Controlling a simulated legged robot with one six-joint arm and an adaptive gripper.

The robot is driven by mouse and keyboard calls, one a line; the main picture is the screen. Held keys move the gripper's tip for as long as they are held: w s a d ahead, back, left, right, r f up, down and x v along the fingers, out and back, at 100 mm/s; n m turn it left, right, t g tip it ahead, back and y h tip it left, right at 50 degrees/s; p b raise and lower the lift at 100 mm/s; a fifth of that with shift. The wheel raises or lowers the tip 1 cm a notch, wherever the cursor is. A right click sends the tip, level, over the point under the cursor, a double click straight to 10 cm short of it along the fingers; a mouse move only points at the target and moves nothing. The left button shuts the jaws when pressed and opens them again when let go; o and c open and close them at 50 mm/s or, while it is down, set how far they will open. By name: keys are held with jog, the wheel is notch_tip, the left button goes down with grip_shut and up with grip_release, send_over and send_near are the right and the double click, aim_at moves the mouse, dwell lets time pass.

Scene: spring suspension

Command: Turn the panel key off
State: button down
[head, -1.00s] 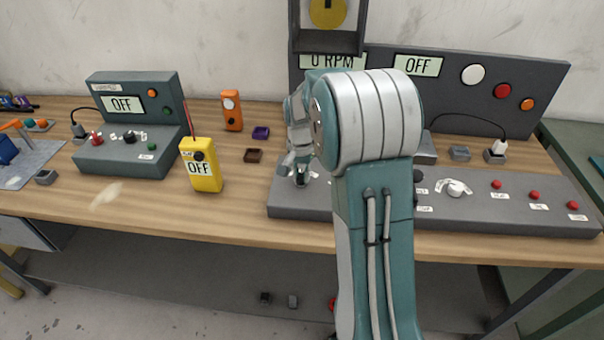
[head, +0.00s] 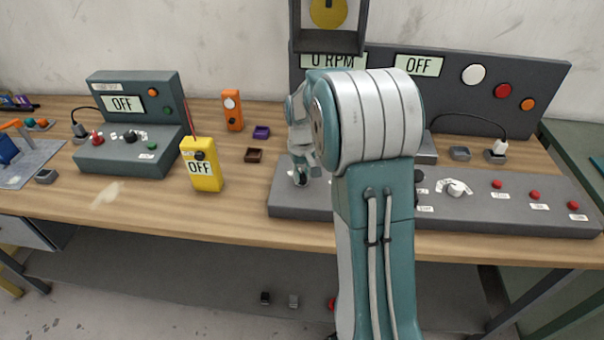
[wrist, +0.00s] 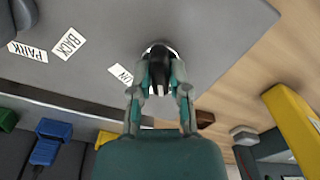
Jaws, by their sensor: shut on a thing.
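The panel key (wrist: 158,68) is a dark knob on a round silver base at the edge of the grey control panel (wrist: 200,22). My gripper (wrist: 160,80) is shut on the key, with one finger on each side of it. A white "ON" label (wrist: 122,74) lies beside the key. In the head view my gripper (head: 300,177) is at the left end of the same panel (head: 520,207), and hides the key there. The display above the panel (head: 419,65) reads OFF, and the partly covered one beside it (head: 333,61) reads 0 RPM.
"BACK" (wrist: 68,43) and "PARK" (wrist: 27,51) labels lie further along the panel. A yellow meter (head: 201,170) reading OFF stands left of my gripper. A teal tester box (head: 120,135) is further left.

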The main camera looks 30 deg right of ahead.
aim_at(301, 175)
jog(key=shift+s+f+n, duration=0.15)
jog(key=shift+s+n, duration=0.1)
jog(key=shift+n, duration=0.05)
jog(key=c, duration=0.6)
grip_release()
jog(key=shift+w, duration=0.1)
jog(key=shift+r, duration=0.35)
notch_tip(301, 175, up, 11)
jog(key=shift+r, duration=0.2)
jog(key=shift+a, duration=0.1)
